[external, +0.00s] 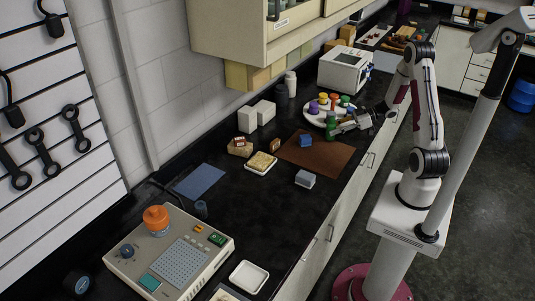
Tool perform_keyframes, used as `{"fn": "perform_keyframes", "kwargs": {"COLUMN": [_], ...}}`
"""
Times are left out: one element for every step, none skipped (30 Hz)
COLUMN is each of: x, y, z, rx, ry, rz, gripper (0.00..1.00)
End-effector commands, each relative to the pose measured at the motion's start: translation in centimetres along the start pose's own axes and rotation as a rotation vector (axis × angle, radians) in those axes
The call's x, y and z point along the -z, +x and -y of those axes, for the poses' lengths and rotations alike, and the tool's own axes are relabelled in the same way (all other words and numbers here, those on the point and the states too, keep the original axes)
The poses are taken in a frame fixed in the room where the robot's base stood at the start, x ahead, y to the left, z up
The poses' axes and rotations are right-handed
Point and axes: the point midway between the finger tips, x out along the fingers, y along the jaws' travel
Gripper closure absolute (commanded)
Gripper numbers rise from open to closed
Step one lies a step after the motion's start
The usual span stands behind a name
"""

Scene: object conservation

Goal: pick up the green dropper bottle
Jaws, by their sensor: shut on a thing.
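A green dropper bottle (331,121) stands out at the front edge of a round white tray (309,116) on the black counter. My gripper (338,128) reaches in from the right, low over the counter, and is shut on the green bottle. The fingers are small in this view and partly cover the bottle's side. I cannot tell whether the bottle is clear of the tray.
Several other coloured bottles, among them a purple one (313,108), crowd the tray close behind my gripper. A white oven-like box (344,68) stands behind.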

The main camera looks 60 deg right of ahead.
Motion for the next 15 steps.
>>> {"fn": "perform_keyframes", "kwargs": {"x": [0.3,0.5,0.7,1.0,1.2,1.5,1.8,2.1,2.5,2.8,3.1,3.6,3.9,4.2,4.7], "y": [-0.1,-0.2,-0.3,-0.4,-0.5,-0.6,-0.7,-0.8,-1.0,-1.1,-1.3,-1.5,-1.6,-1.7,-1.9], "z": [0.0,0.0,0.0,0.0,0.0,0.0,0.0,0.0,0.0,0.0,0.0,0.0,0.0,0.0,0.0], "rx": [-0.001,-0.001,-0.001,-0.001,-0.001,-0.001,-0.001,-0.001,-0.001,-0.001,-0.001,-0.001,-0.002,-0.002,-0.002], "ry": [-0.002,-0.003,-0.003,-0.003,-0.003,-0.003,-0.004,-0.004,-0.005,-0.005,-0.005,-0.005,-0.005,-0.004,-0.006], "rz": [-0.001,-0.001,-0.001,-0.001,-0.001,-0.001,-0.001,-0.001,-0.001,-0.001,-0.001,-0.001,-0.001,-0.001,-0.001], "gripper": [0.92,0.92,0.92,0.92,0.92,0.92,0.92,0.92,0.92,0.92,0.92,0.92,0.92,0.92,0.92]}}
